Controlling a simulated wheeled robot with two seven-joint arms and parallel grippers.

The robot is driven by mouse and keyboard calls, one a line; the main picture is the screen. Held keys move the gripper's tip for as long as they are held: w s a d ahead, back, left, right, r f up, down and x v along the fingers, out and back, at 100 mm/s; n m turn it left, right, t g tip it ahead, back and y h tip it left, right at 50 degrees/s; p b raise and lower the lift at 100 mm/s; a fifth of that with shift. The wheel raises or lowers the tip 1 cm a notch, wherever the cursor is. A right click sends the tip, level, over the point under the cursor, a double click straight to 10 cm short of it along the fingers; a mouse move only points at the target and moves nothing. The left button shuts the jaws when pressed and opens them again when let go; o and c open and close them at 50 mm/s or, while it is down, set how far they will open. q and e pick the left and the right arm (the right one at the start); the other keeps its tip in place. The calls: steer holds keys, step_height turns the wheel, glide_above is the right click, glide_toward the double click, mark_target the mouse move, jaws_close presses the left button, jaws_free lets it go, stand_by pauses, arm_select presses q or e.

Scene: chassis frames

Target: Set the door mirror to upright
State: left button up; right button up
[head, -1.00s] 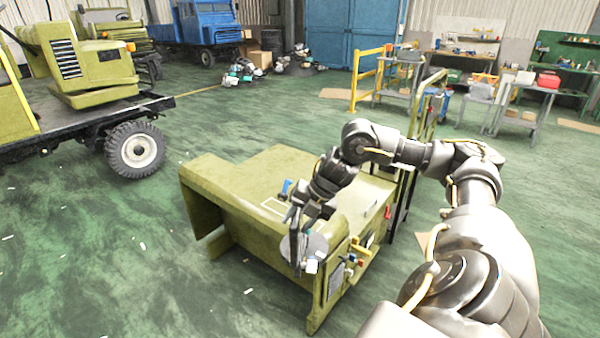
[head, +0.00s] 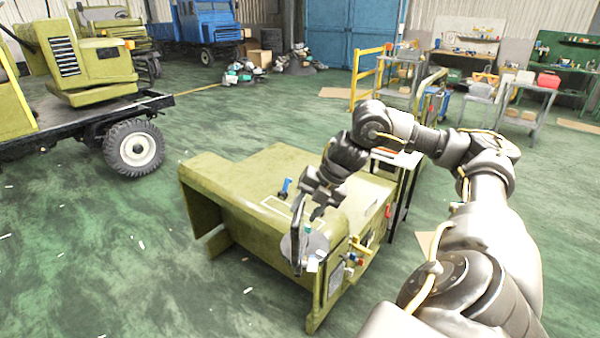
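The door mirror (head: 297,248) is a thin dark upright piece near the front right corner of the olive cab part (head: 255,180). It stands nearly upright, seen almost edge-on, with a grey round disc (head: 316,243) beside it. My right gripper (head: 311,207) is above and just right of the mirror's top, pointing down, its dark fingers apart. The mirror's top end overlaps the gripper, so I cannot tell whether they touch. A blue-handled tool (head: 286,187) lies on the cab part's top. My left gripper is out of view.
Small coloured knobs and a yellow handle (head: 360,246) are on the panel right of the mirror. A yellow railing (head: 366,75) and a small stand (head: 398,160) are behind. The green floor left of the cab part is open.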

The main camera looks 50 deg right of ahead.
steer(key=v, duration=0.7)
steer(key=shift+s+f, duration=0.1)
steer(key=shift+s, duration=0.05)
stand_by(0.3)
